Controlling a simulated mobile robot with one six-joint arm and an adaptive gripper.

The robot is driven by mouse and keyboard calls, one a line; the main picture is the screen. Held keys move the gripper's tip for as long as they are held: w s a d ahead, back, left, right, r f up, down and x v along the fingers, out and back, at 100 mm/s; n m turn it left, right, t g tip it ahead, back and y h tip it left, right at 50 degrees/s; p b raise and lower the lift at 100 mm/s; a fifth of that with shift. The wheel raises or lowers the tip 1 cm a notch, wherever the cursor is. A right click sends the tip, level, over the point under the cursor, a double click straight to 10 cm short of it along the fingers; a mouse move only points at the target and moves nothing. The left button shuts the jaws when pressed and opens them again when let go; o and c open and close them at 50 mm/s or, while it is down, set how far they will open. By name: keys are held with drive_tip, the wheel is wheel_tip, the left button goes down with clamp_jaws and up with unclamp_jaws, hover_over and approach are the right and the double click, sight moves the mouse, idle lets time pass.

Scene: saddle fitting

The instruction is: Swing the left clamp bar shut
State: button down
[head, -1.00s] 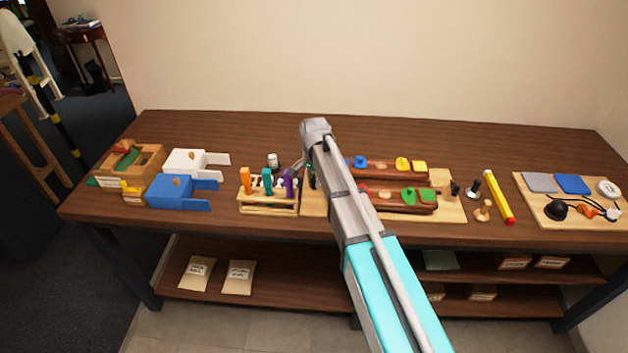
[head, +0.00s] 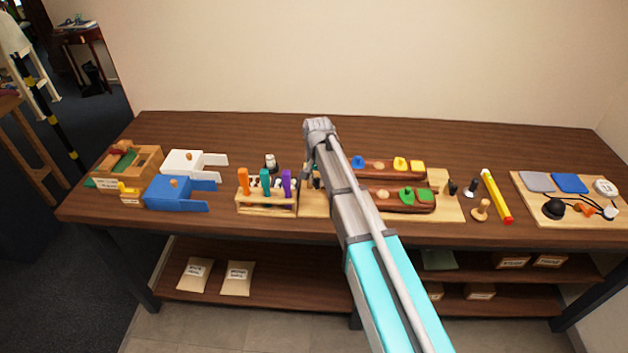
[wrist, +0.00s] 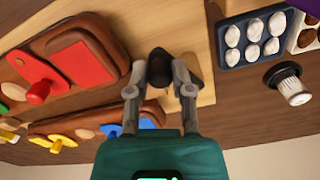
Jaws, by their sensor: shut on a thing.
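In the wrist view my gripper (wrist: 160,90) has its two fingertips on either side of a black knob-like piece (wrist: 159,66), which I take to be the left clamp bar's end. It stands at the edge of the pale wooden board (wrist: 205,62), beside the ends of two brown blocks. The front block (wrist: 95,28) carries red parts; the other (wrist: 150,108) carries a blue one. The bar's full length and angle cannot be made out. In the head view my arm hides the gripper and most of the clamp. A dark clamp-like piece (head: 453,188) shows at the board's right end.
A rack with coloured handles (head: 267,200) stands close left of the board. A dark tray with white pieces (wrist: 252,38) and a black-and-white round item (wrist: 288,82) lie near the gripper. The table's back strip (head: 450,140) is clear.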

drive_tip(key=n, duration=0.1)
drive_tip(key=w+d+n, duration=0.1)
drive_tip(key=shift+d+n, duration=0.1)
drive_tip(key=shift+n, duration=0.3)
drive_tip(key=n, duration=0.1)
drive_tip(key=w+d+n, duration=0.1)
drive_tip(key=n, duration=0.1)
drive_tip(key=shift+w+n, duration=0.1)
drive_tip(key=shift+n, duration=0.2)
drive_tip(key=n, duration=0.1)
drive_tip(key=w+n, duration=0.1)
drive_tip(key=shift+w+d+n, duration=0.15)
drive_tip(key=shift+d+n, duration=0.15)
drive_tip(key=shift+w+d+n, duration=0.1)
drive_tip(key=shift+w+n, duration=0.3)
drive_tip(key=shift+n, duration=0.45)
drive_tip(key=shift+w+n, duration=0.35)
drive_tip(key=shift+n, duration=0.5)
drive_tip(key=c, duration=0.5)
unclamp_jaws()
drive_tip(key=shift+s, duration=0.15)
